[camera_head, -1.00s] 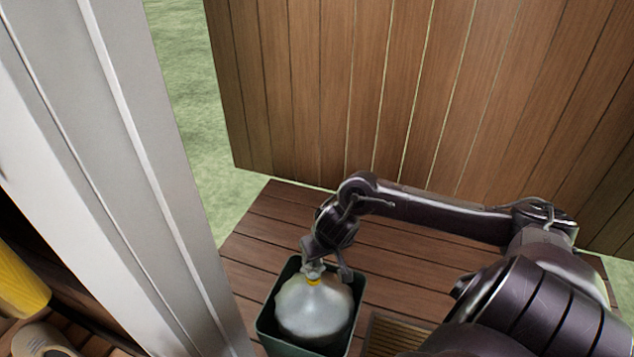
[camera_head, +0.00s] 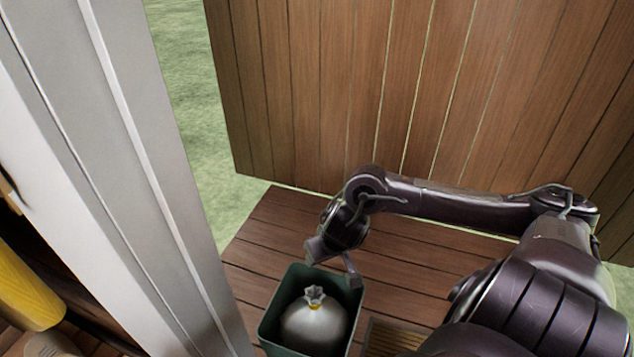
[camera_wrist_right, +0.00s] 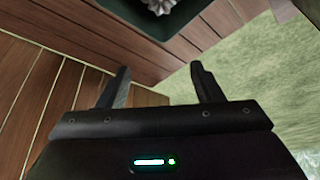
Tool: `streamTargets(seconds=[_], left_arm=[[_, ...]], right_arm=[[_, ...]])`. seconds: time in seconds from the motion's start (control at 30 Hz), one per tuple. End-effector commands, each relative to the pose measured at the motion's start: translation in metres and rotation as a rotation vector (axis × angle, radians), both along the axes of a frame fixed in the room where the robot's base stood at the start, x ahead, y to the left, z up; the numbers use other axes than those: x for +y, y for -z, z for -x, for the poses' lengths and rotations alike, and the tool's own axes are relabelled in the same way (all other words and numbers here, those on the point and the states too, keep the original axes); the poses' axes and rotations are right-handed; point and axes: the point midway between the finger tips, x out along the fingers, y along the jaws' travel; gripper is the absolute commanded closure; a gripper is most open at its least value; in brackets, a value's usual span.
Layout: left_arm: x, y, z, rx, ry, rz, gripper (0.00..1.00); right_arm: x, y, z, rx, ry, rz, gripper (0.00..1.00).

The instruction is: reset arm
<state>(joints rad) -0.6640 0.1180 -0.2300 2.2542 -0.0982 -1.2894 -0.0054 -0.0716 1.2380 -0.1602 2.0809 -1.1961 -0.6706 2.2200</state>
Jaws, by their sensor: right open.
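My right arm reaches in from the right in the head view, with its right gripper (camera_head: 332,267) above the back rim of a dark green bin (camera_head: 272,317). In the right wrist view the two fingers of the right gripper (camera_wrist_right: 160,85) are apart with nothing between them. A grey-white tied bag (camera_head: 313,328) with a yellow band sits inside the bin, apart from the gripper. Part of the bag's gathered top (camera_wrist_right: 160,5) shows at the top edge of the wrist view. My left gripper is not in view.
A wooden plank wall (camera_head: 400,90) stands behind the plank deck (camera_head: 270,235). A pale door frame or post (camera_head: 130,170) rises at the left. A slatted mat (camera_head: 393,337) lies right of the bin. A yellow object (camera_head: 25,290) is at the far left. Grass lies beyond the deck.

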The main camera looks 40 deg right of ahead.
Motion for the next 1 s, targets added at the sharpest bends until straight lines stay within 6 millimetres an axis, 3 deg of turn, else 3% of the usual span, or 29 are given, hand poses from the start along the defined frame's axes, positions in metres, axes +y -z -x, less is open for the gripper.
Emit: streamTargets(seconds=[0.47,0.57,0.67,0.8,1.0], left_arm=[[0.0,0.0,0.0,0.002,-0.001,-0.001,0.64],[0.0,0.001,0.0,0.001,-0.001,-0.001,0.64],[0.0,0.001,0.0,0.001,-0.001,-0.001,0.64],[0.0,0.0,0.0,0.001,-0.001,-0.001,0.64],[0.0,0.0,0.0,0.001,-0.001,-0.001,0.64]], right_arm=[[0.001,0.0,0.0,0.0,-0.003,-0.001,0.4],[0.014,0.008,0.001,-0.006,-0.039,-0.015,0.4],[0.046,0.025,0.004,-0.023,-0.136,-0.039,0.4],[0.108,0.05,0.014,-0.074,-0.306,-0.064,0.4],[0.176,0.069,0.038,-0.107,-0.467,-0.043,0.4]])
